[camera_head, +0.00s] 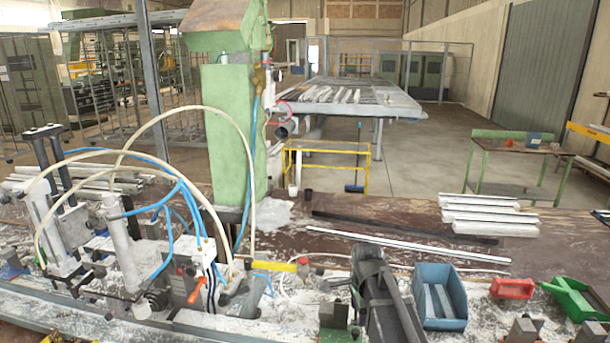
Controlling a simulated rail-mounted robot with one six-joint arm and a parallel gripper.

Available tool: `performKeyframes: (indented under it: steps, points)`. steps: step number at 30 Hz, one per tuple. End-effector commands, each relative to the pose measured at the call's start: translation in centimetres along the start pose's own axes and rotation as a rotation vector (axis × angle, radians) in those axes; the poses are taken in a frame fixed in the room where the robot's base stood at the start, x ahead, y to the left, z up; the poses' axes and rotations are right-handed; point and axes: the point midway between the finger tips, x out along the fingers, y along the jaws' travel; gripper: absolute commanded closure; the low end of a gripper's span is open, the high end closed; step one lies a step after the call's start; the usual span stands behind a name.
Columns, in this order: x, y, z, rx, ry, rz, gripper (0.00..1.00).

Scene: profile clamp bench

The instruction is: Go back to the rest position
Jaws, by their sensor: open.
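My gripper is not in view, and none of my arm can be made out for sure. The long workbench (290,245) runs across the picture with a worn brown top and white dust. A clamp device (125,245) with pale hoses and blue air lines stands on its left part. A green machine column (226,135) rises behind the bench left of centre. Long pale and dark profiles (410,246) lie loose on the bench top.
A blue bin (455,285), a dark holder (375,285), a red tray (512,288) and a green tray (575,298) stand at the front right. Stacked profiles (487,215) lie behind them. A roller table (345,97) and a green side table (520,148) stand beyond, with open floor between.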

Motion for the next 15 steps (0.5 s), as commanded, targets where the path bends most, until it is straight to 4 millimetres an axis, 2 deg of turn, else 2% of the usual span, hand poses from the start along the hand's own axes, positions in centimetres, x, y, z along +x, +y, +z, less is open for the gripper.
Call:
performKeyframes:
  steps: [1,3,6,9,11,12,15]
  points:
    - [0.6,2.0,0.2,-0.199,0.000,0.000,0.48]
    - [1.3,4.4,0.4,-0.523,0.000,0.000,0.48]
    - [2.5,8.0,0.7,-0.951,0.000,0.001,0.48]
    - [3.8,11.8,1.1,-1.287,0.000,0.001,0.48]
    - [5.0,14.5,1.3,-1.426,0.000,0.001,0.48]
    - [5.5,15.8,1.4,-1.441,0.000,0.001,0.48]
    - [6.3,16.9,1.4,-1.431,0.001,0.001,0.48]
